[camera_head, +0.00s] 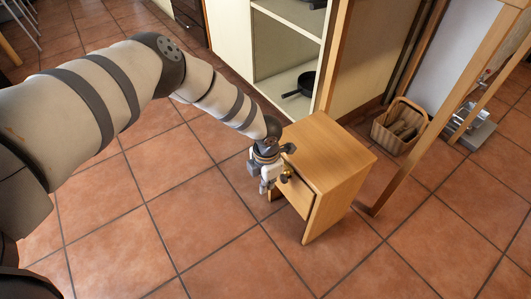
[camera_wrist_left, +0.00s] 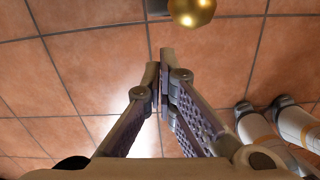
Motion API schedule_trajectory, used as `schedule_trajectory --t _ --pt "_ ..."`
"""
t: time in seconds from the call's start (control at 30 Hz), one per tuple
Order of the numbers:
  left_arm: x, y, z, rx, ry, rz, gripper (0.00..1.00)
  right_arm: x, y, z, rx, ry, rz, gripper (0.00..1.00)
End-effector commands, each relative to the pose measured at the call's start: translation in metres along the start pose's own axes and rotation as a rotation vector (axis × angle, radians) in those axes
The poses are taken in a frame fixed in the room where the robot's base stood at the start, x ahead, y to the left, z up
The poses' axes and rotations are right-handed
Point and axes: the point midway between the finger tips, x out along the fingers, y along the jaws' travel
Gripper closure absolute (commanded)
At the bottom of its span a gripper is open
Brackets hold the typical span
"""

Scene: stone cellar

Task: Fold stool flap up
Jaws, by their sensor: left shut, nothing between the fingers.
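A light wooden stool (camera_head: 325,150), box-shaped with a flat top, stands on the tiled floor at the centre of the head view. Its front panel (camera_head: 297,196) faces my left arm and appears to hang down. A round brass knob shows at the top edge of the left wrist view (camera_wrist_left: 192,10). My left gripper (camera_head: 267,186) is in front of the panel at the stool's left side, near the knob. In the left wrist view its fingers (camera_wrist_left: 162,75) are together and empty, apart from the knob. The gripper and wrist hide part of the stool's front. My right gripper is not in view.
A cream cabinet (camera_head: 368,75) with open shelves stands behind the stool, a black pan (camera_head: 303,84) on a shelf. A wicker basket (camera_head: 400,128) sits to the right, beyond a wooden frame's leg (camera_head: 415,150). The tiled floor in front is clear.

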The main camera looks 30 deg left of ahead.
Motion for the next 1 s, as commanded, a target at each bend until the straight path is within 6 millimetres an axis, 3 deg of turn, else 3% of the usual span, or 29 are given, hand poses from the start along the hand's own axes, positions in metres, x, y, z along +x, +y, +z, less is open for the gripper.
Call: schedule_trajectory --t 0.8,1.0 --pt "-0.008 -0.001 0.009 0.000 -0.001 0.000 1.00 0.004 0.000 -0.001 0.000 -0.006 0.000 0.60" --pt "-0.012 -0.001 -0.001 0.003 -0.002 0.000 1.00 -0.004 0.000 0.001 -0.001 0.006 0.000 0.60"
